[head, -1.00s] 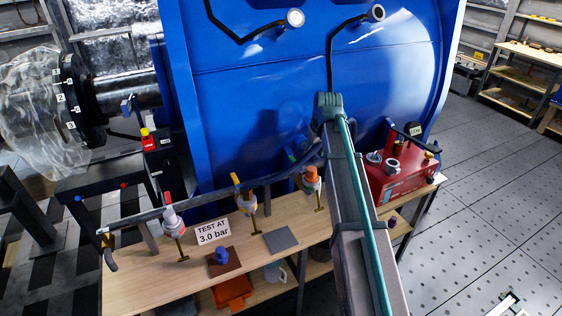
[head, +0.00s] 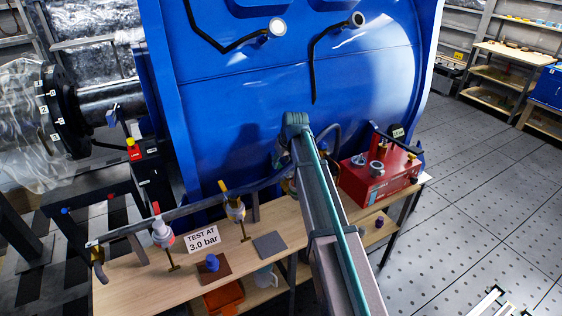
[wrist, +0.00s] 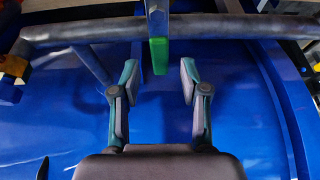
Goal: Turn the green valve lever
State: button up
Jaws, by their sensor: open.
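The green valve lever (wrist: 158,56) shows in the wrist view, hanging below a grey pipe at the top centre. My gripper (wrist: 159,75) is open, with one finger on each side of the lever's lower end. Gaps show between the lever and both fingers, and nothing is held. In the head view my arm's end is over the pipe (head: 200,203) at the back of the bench, and it hides the lever and my fingers.
A red-tipped valve (head: 162,234) and a yellow-tipped valve (head: 235,208) stand along the pipe. A red box (head: 378,181) is right of my arm. The blue tank (head: 250,90) rises behind. A sign (head: 202,239) and blue knob (head: 212,262) are on the bench.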

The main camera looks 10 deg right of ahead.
jog(key=shift+w+a+f, duration=0.1)
jog(key=shift+w+f, duration=0.15)
jog(key=shift+f, duration=0.4)
jog(key=shift+c, duration=0.2)
grip_shut()
